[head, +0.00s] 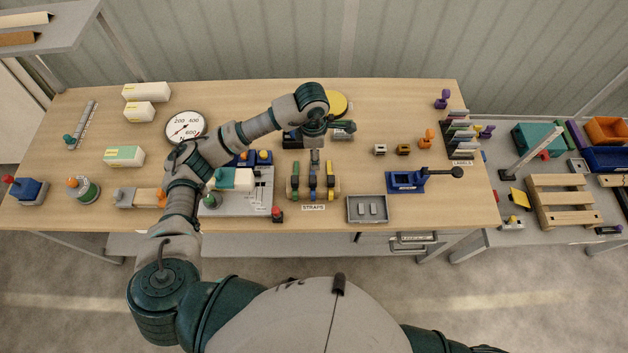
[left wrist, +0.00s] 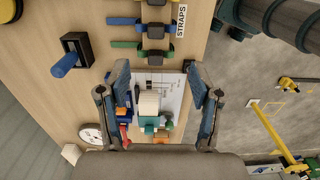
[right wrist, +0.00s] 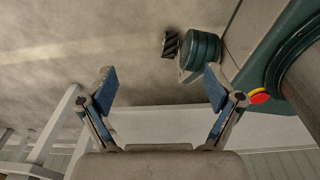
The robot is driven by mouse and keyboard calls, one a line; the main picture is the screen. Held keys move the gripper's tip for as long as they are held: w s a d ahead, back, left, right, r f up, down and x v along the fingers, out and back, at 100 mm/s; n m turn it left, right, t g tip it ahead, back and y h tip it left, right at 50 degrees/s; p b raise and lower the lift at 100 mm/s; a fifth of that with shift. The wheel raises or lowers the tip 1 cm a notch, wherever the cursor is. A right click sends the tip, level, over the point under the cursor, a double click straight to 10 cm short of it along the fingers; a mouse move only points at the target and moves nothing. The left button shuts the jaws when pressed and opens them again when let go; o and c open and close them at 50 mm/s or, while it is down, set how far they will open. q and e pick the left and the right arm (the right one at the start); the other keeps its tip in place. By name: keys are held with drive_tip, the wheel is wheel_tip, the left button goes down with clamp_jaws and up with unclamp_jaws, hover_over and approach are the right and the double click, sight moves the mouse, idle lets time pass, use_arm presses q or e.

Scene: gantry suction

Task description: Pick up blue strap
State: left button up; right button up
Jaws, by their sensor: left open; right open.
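The blue strap (head: 312,181) lies in the middle of a row on a small strap stand, between a green strap (head: 295,182) and a yellow strap (head: 329,181). In the left wrist view the blue strap (left wrist: 127,21) is at the top, with a dark buckle on it. My left gripper (head: 315,157) points down just behind the strap stand in the head view. In the left wrist view its fingers (left wrist: 160,78) are spread with nothing held between them. My right gripper (right wrist: 158,88) is open and empty, away from the table over the floor.
A STRAPS label (head: 313,207) is in front of the stand. A grey panel (head: 262,190) with a white block is to its left. A grey tray (head: 367,208) and a blue vise (head: 405,181) are to its right. A round gauge (head: 186,127) is further left.

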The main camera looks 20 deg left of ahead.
use_arm(q)
wheel_tip(320, 180, down, 6)
drive_tip(key=a+p, duration=0.2)
hover_over(313, 179)
wheel_tip(313, 179, down, 5)
drive_tip(key=shift+s+d+r, duration=0.1)
drive_tip(key=shift+d+f+p, duration=0.1)
drive_tip(key=shift+f+p, duration=0.25)
drive_tip(key=shift+f, duration=0.3)
drive_tip(key=f, duration=0.1)
drive_tip(key=f+p, duration=0.1)
drive_tip(key=f, duration=0.2)
drive_tip(key=shift+a+f, duration=0.4)
drive_tip(key=shift+f, duration=0.1)
drive_tip(key=shift+c, duration=1.4)
drive_tip(key=shift+d, duration=0.25)
drive_tip(key=c, duration=0.8)
clamp_jaws()
use_arm(e)
drive_tip(key=r, duration=0.2)
drive_tip(key=a+r, duration=0.1)
drive_tip(key=r, duration=0.1)
drive_tip(key=shift+a+r, duration=0.15)
